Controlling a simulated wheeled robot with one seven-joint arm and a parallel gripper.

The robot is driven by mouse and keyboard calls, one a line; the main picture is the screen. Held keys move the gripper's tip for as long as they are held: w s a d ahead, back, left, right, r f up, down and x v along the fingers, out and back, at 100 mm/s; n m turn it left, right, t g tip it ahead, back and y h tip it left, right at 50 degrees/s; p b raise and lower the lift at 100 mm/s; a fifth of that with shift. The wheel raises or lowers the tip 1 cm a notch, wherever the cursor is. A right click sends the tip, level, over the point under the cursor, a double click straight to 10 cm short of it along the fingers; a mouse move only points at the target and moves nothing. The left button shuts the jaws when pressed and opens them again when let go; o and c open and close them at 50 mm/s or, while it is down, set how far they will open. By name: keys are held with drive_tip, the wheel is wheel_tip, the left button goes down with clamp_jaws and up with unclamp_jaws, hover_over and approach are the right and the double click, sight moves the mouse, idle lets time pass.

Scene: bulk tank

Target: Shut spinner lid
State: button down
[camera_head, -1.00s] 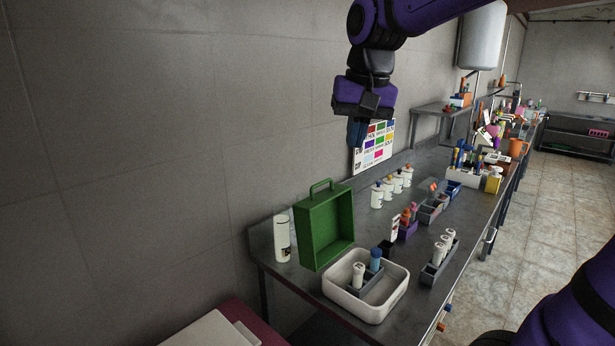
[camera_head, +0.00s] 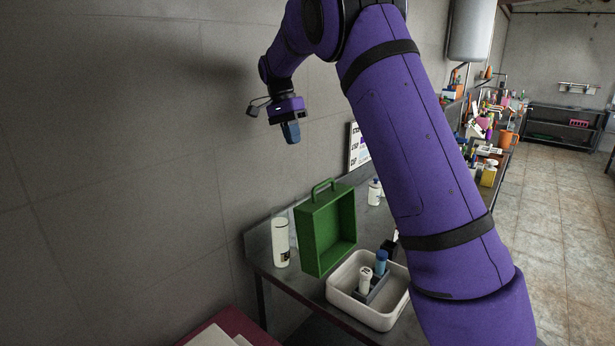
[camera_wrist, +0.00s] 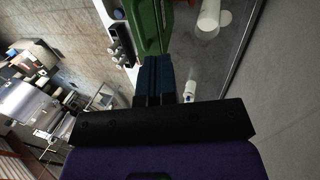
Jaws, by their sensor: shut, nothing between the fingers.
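I cannot surely pick out a spinner or its lid in these views. A dark red unit (camera_head: 238,322) with a pale panel (camera_head: 213,342) on top stands low at the left front. It is cut off by the bottom edge, so I cannot tell whether it is the spinner or how its lid stands. My gripper (camera_head: 291,132) is shut and empty, high in the air near the wall, above the left end of the bench. Its dark blue fingers also show in the wrist view (camera_wrist: 153,72), pointing towards the green case.
A green open case (camera_head: 308,245) stands upright on the bench end, with a white bottle (camera_head: 280,242) left of it. A white tray (camera_head: 378,320) with capped tubes is in front. My arm hides the bench middle. Floor is clear at right.

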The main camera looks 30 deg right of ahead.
drive_tip(key=s+d+x, duration=0.1)
drive_tip(key=x, duration=1.1)
drive_tip(key=shift+s+d+r+m, duration=0.25)
drive_tip(key=shift+s+r+m, duration=0.05)
